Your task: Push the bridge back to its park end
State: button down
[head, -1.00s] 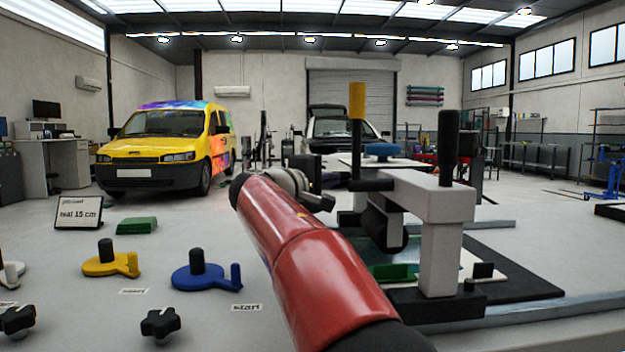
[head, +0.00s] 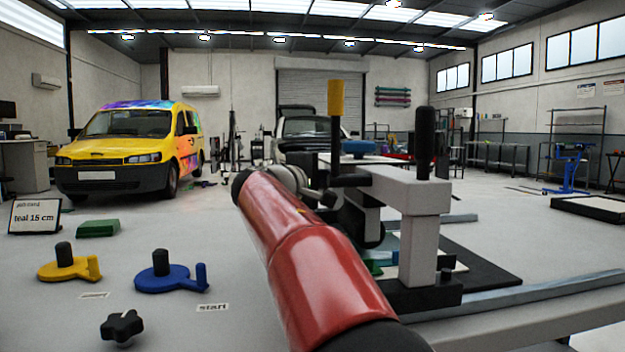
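The bridge (head: 409,190) is a pale grey gantry with a thick crossbeam and an upright leg on a black foot. It stands on the worktable right of centre. A tall black handle (head: 425,143) rises from its near end, and a black post with a yellow top (head: 335,98) stands towards its far side. A dark rounded part hangs under the beam. My red arm crosses the middle, and its grey wrist reaches close to the bridge's left side. Contact cannot be made out. My gripper's fingers are not distinguishable, being mostly hidden behind my arm and the bridge.
A grey rail (head: 520,291) runs along the right of the table (head: 225,255). A dark mat (head: 480,262) lies behind the bridge. At left are a yellow knobbed piece (head: 66,266), a blue one (head: 165,276), a black star knob (head: 121,327), a green block (head: 98,228) and a sign (head: 36,216).

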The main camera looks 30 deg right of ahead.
jog(key=s+d+p, duration=0.1)
jog(key=s+d, duration=0.2)
jog(key=d, duration=0.7)
jog(key=s+d+p, duration=0.1)
jog(key=s+d, duration=0.2)
jog(key=d, duration=0.8)
jog(key=s+d+p, duration=0.1)
jog(key=s+d, duration=0.2)
jog(key=d, duration=0.7)
jog(key=shift+s+d+p, duration=0.2)
jog(key=shift+d+p, duration=0.1)
jog(key=shift+d, duration=0.1)
jog(key=shift+s, duration=0.1)
